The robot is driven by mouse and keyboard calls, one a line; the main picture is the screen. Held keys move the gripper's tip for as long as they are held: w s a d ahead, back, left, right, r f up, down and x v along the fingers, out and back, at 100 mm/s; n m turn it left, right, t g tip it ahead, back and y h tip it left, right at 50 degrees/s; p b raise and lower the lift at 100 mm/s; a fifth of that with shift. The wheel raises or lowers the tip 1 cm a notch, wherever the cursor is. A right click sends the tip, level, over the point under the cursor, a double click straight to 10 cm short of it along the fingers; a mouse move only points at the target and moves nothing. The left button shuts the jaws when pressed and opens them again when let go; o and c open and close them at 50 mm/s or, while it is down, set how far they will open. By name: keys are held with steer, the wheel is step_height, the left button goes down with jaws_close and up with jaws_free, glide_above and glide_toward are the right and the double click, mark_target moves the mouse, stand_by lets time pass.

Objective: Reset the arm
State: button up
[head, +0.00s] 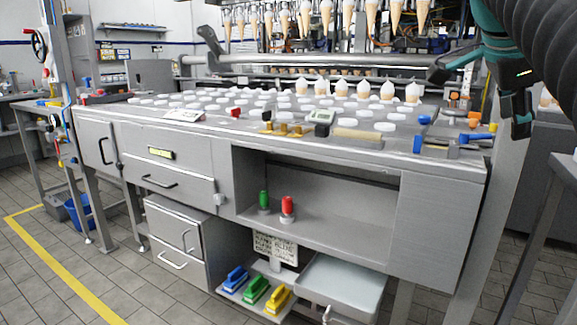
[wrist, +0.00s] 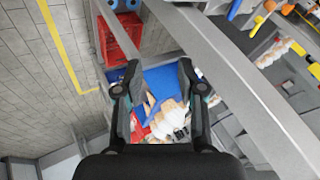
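My gripper (head: 517,112) hangs at the upper right of the head view, in front of and above the right end of the steel workbench (head: 440,205). It points downward. In the wrist view my gripper (wrist: 158,72) has its two black fingers well apart, with nothing visible held between them. Behind the gap, farther off, are a blue surface (wrist: 160,80) and some pale and orange items that I cannot make out.
The bench carries several white discs, cone-shaped items (head: 387,91) and small coloured tools (head: 475,138). Ice-cream cones (head: 371,17) hang from a rack above. A grey frame (wrist: 235,75) passes close to the fingers in the wrist view. A red crate (wrist: 118,40) stands beyond.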

steer(key=s+a+f+n+y, duration=0.2)
steer(key=s+a+f+n, duration=0.2)
steer(key=f, duration=0.7)
steer(key=s+a+f+n+t+y, duration=0.1)
steer(key=s+a+f+n+y, duration=0.1)
steer(key=a+f+n, duration=0.6)
steer(key=s+a+f+n+y, duration=0.2)
steer(key=s+a+f+n, duration=0.3)
steer(key=f+n, duration=0.4)
step_height(320, 180, down, 7)
steer(key=shift+s+a+f+n, duration=0.2)
steer(key=shift+s+a+n, duration=0.2)
steer(key=shift+a, duration=0.35)
